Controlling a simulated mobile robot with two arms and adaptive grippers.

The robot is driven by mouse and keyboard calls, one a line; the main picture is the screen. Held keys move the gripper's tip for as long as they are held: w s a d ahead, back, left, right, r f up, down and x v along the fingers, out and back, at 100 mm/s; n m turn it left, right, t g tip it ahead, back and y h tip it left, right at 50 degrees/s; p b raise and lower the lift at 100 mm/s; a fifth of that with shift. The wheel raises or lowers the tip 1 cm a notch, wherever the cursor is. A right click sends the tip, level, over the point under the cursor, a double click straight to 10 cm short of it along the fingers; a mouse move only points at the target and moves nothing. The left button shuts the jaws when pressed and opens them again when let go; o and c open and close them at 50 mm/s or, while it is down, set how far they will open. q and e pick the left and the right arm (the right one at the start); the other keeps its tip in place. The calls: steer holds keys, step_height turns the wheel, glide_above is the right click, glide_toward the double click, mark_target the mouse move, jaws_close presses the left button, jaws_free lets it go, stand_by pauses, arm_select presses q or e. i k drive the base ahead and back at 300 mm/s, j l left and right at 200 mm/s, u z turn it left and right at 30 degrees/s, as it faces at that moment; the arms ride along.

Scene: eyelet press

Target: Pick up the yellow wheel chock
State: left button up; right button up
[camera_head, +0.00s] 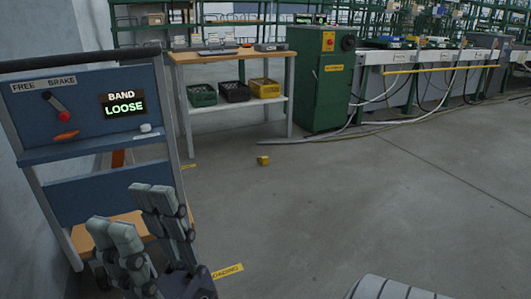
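The yellow wheel chock (262,160) is a small yellow block on the grey floor, in front of the wooden-topped workbench, near the middle of the view.
A blue cart (80,85) with a "BAND LOOSE" display stands at left. The workbench (228,56) holds crates on its lower shelf. A green cabinet (316,95) stands beside it, with hoses on the floor. Floor around the chock and to the right is clear.

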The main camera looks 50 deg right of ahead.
mark_target(264, 160)
steer(key=z, duration=1.75)
